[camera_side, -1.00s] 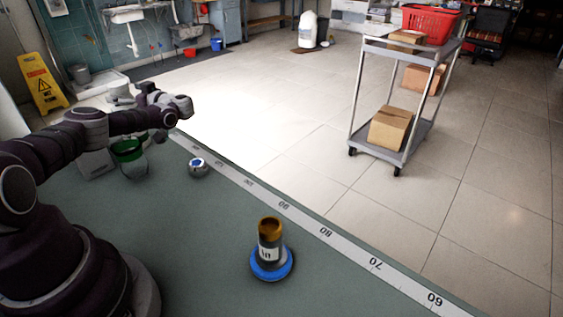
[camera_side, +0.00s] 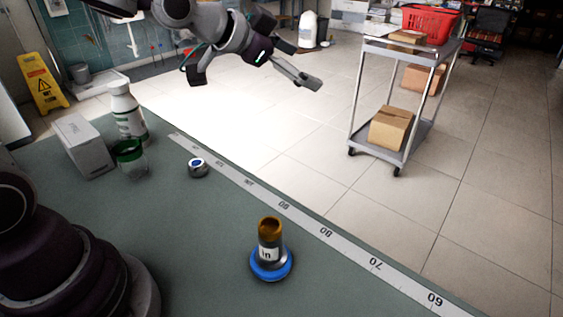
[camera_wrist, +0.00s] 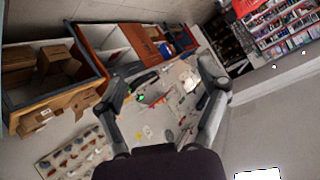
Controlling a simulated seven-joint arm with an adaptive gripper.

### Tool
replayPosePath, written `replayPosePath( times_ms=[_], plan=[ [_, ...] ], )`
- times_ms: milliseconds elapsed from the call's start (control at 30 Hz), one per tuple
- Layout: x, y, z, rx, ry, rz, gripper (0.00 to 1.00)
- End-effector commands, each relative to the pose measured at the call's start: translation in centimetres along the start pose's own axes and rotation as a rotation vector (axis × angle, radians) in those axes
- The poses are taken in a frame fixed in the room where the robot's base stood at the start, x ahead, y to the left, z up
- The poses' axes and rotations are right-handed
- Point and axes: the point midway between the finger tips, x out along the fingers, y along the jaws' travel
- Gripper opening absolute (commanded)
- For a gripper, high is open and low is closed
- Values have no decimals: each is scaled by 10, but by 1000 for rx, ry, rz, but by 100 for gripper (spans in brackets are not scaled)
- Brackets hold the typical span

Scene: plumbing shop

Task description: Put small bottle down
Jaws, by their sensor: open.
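A small dark bottle with an amber top (camera_side: 269,229) and a white label stands upright on the bench, in the middle of the side view. Its bottom sits in or on a blue ring-like base (camera_side: 271,272); I cannot tell which. My gripper (camera_side: 300,65) is high in the upper middle of the side view, well away from this bottle, with its fingers spread and nothing between them. In the wrist view my gripper (camera_wrist: 165,88) is open and empty, facing shelves and a board with tools; no bottle shows there.
On the bench at left are a white box (camera_side: 82,145), a white bottle with a green label (camera_side: 127,112) and a green cup (camera_side: 130,157). A small round blue-topped item (camera_side: 198,168) stands nearer the middle. A measuring strip (camera_side: 326,231) lines the bench edge; a cart (camera_side: 404,150) stands beyond.

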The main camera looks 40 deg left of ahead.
Motion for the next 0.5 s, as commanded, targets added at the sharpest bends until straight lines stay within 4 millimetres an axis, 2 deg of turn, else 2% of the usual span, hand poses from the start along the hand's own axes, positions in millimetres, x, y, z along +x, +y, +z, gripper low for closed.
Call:
replayPosePath(
  times_ms=[33, 100, 233, 333, 500],
  plan=[
    [-29, 2, 18, -38, -109, -15, 74],
    [-67, 6, 52, -157, -270, -37, 74],
    [-125, 21, 103, -393, -471, -55, 74],
    [-148, 34, 125, -508, -556, -46, 74],
    [-157, 40, 135, -559, -596, -39, 74]
  ],
)
